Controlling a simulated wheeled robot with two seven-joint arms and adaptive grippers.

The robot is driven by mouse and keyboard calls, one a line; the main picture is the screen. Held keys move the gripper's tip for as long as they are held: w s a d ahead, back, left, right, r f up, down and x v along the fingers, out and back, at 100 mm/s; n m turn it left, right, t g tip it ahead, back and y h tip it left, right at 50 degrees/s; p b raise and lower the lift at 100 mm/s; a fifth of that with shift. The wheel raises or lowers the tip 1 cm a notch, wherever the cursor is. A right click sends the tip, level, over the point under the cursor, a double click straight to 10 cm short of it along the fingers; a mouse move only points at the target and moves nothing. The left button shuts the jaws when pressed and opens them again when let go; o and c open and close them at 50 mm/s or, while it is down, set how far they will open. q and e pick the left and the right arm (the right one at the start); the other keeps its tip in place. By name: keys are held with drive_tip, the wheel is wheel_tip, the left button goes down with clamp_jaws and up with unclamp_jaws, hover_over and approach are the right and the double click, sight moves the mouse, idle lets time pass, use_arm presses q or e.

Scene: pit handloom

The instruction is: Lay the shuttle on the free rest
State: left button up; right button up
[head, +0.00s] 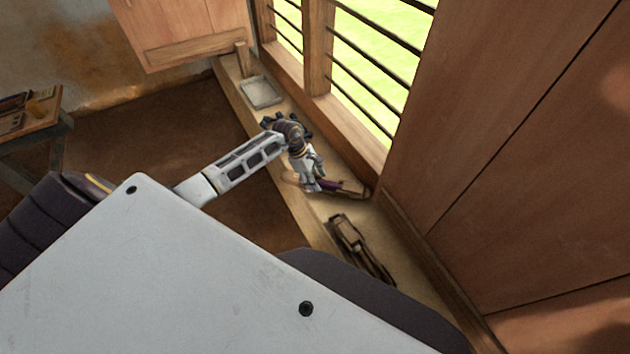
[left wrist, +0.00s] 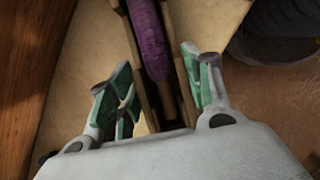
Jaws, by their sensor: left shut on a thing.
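The shuttle (head: 347,190) is a long wooden piece with a purple thread bobbin, by the window ledge. My left gripper (head: 310,180) is shut on it, and its fingers cover part of the shuttle in the head view. In the left wrist view the shuttle's purple bobbin (left wrist: 150,38) runs between the green-padded fingers of my left gripper (left wrist: 155,85). I cannot tell whether the shuttle touches the ledge. A dark wooden piece (head: 350,238) lies on the ledge nearer to me; I cannot tell if it is a rest. My right gripper is not in view.
The ledge (head: 300,207) runs below the barred window (head: 375,45). A grey tray (head: 261,92) and a small wooden post (head: 243,58) stand at its far end. A wooden panel (head: 530,140) rises at right. A small table (head: 35,130) stands at left.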

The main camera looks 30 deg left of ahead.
use_arm(q)
drive_tip(key=shift+f, duration=0.65)
drive_tip(key=shift+f, duration=0.1)
drive_tip(key=o, duration=1.2)
drive_tip(key=b+v, duration=0.1)
drive_tip(key=v, duration=1.1)
drive_tip(key=shift+o, duration=0.4)
